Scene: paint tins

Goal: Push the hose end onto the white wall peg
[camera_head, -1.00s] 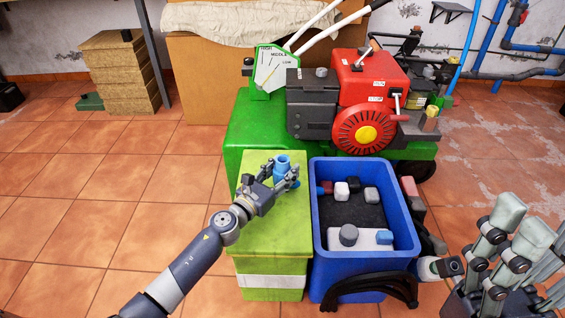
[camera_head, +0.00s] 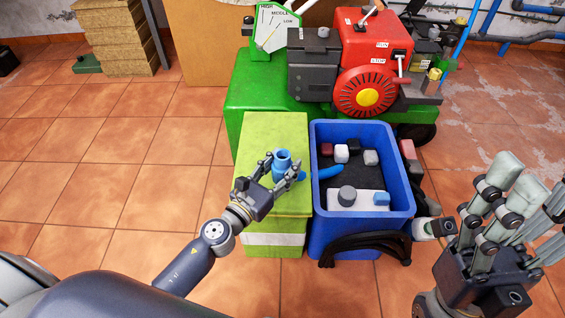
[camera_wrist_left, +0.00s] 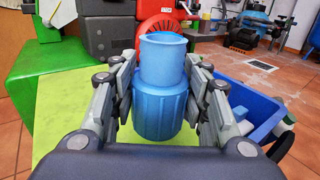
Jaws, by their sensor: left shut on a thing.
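The hose end (camera_head: 282,158) is a blue stepped cylinder with a ribbed lower part and a narrower open top. It stands upright between the fingers of my left gripper (camera_head: 281,172), which is shut on it above the green box. In the left wrist view the hose end (camera_wrist_left: 162,92) fills the middle, between the fingers of my left gripper (camera_wrist_left: 163,105). A short blue curved piece (camera_head: 328,171) shows at the bin's left side; I cannot tell if it joins the hose end. My right gripper (camera_head: 508,195) is at the right, fingers extended, empty. I see no white wall peg.
A yellow-green box (camera_head: 262,217) is under my left gripper. A blue bin (camera_head: 361,226) with several small blocks stands to its right. A green machine with a red engine (camera_head: 371,60) stands behind. The tiled floor (camera_head: 110,190) at the left is clear.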

